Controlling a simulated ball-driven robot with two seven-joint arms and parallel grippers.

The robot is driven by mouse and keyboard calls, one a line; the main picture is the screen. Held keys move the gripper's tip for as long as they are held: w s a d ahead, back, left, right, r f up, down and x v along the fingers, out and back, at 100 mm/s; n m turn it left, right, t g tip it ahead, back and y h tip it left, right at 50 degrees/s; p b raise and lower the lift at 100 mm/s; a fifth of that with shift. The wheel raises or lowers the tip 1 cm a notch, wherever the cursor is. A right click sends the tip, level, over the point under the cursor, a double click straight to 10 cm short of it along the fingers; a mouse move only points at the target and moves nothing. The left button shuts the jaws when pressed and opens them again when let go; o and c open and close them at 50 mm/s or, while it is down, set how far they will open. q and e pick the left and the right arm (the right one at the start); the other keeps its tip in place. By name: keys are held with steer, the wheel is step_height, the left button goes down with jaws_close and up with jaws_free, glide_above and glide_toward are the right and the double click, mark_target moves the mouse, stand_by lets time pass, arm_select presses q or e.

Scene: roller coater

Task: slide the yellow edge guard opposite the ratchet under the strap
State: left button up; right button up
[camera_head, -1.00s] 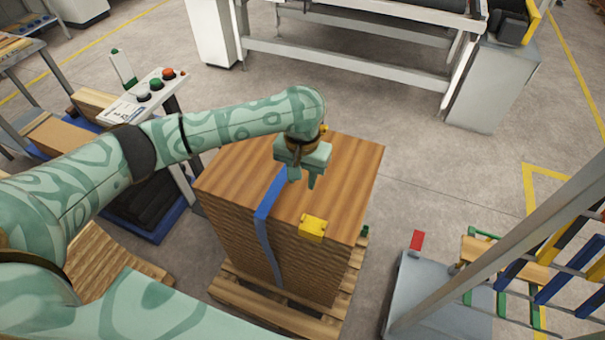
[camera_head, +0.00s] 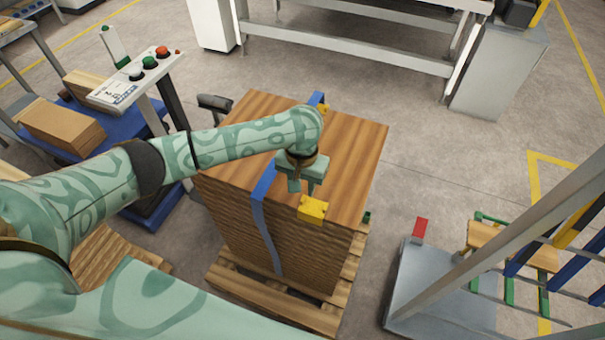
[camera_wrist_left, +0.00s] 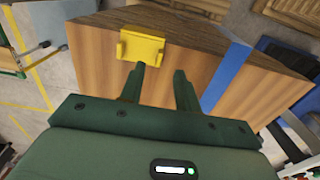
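A stack of brown wooden boards (camera_head: 345,150) stands on a pallet, with a blue strap (camera_head: 264,185) running over its top and down its near side. A yellow edge guard (camera_head: 313,208) sits on the near top edge, to the right of the strap and apart from it. It also shows in the left wrist view (camera_wrist_left: 142,46). Another yellow piece (camera_head: 323,109) shows by the strap at the far edge, partly behind my arm. My left gripper (camera_head: 303,188) is open above the boards, just behind the near guard. In the wrist view its fingers (camera_wrist_left: 162,72) are apart and empty. The ratchet cannot be made out.
A control panel (camera_head: 140,77) on a post stands left of the stack. The wooden pallet (camera_head: 270,298) sticks out below the stack.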

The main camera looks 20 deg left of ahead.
mark_target(302, 199)
arm_select(q)
steer(key=shift+f+b, duration=0.85)
steer(key=shift+f, duration=1.5)
jaws_close()
